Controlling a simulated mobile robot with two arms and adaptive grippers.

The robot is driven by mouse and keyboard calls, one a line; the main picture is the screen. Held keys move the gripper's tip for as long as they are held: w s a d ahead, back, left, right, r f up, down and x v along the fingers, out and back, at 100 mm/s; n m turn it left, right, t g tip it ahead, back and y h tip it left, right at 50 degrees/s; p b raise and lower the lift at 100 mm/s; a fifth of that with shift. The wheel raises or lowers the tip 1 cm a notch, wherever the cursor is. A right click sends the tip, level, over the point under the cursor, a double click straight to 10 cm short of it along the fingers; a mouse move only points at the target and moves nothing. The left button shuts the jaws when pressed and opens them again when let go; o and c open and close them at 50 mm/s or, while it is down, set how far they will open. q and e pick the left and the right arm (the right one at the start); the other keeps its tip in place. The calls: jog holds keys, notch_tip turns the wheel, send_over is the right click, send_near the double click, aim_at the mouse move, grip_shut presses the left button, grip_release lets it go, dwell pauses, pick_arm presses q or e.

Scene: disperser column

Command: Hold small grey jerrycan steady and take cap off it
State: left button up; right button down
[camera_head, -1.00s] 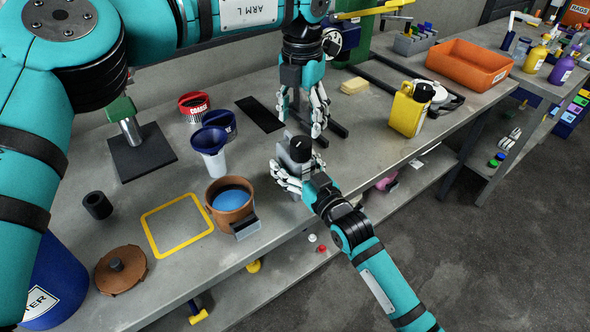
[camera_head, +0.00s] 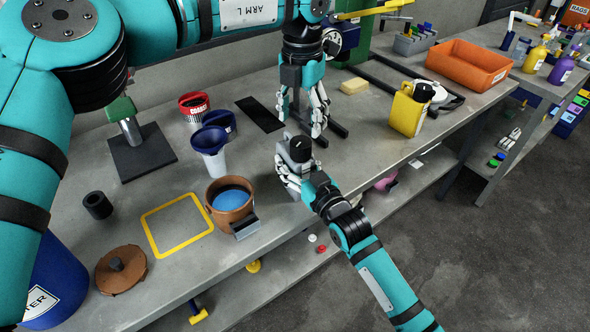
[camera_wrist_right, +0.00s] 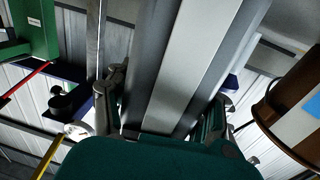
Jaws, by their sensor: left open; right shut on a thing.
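The small grey jerrycan (camera_head: 298,162) with its black cap (camera_head: 300,144) on top is near the front edge of the grey workbench in the head view. My right gripper (camera_head: 290,172) is shut around the jerrycan's body from the front. In the right wrist view the grey jerrycan (camera_wrist_right: 190,60) fills the space between the fingers of the right gripper (camera_wrist_right: 165,115). My left gripper (camera_head: 306,122) is open and empty, fingers pointing down, just above the cap in the picture. I cannot tell whether it touches the cap.
A brown pot with blue contents (camera_head: 231,196) stands left of the jerrycan, and a yellow jerrycan (camera_head: 406,110) stands right. A yellow square outline (camera_head: 177,224) marks an empty patch of bench. An orange tray (camera_head: 468,65) is farther right. Bench between the two jerrycans is mostly clear.

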pick_arm(q)
jog(key=shift+o, duration=0.9)
jog(key=s+d+f+m+g+h, duration=0.15)
jog(key=s+d+f+h, duration=0.35)
jog(key=d, duration=0.5)
jog(key=s+d+f+m+g+h, duration=0.1)
jog(key=s+d+f+g+h, duration=0.1)
jog(key=s+d+f, duration=0.5)
jog(key=s+d+r+n+g+h, duration=0.1)
jog(key=s+d+r+h, duration=0.35)
jog(key=s+d, duration=0.45)
jog(key=s+d+r+n+t+h, duration=0.2)
jog(key=s+d+r+n+h, duration=0.15)
jog(key=r+n+h, duration=0.55)
jog(key=w+a+r+n+t+y, duration=0.25)
jog(key=w+a+n+t, duration=0.25)
jog(key=n+t, duration=0.4)
jog(key=w+a+r+n+t+y, duration=0.1)
jog(key=w+a+r+n+t, duration=0.4)
jog(key=n+t, duration=0.4)
jog(key=n+y, duration=1.4)
jog(key=n, duration=0.1)
send_near(300, 145)
jog(key=shift+t, duration=0.25)
jog(key=x, duration=1.1)
jog(key=shift+f, duration=0.25)
jog(key=shift+c, duration=0.4)
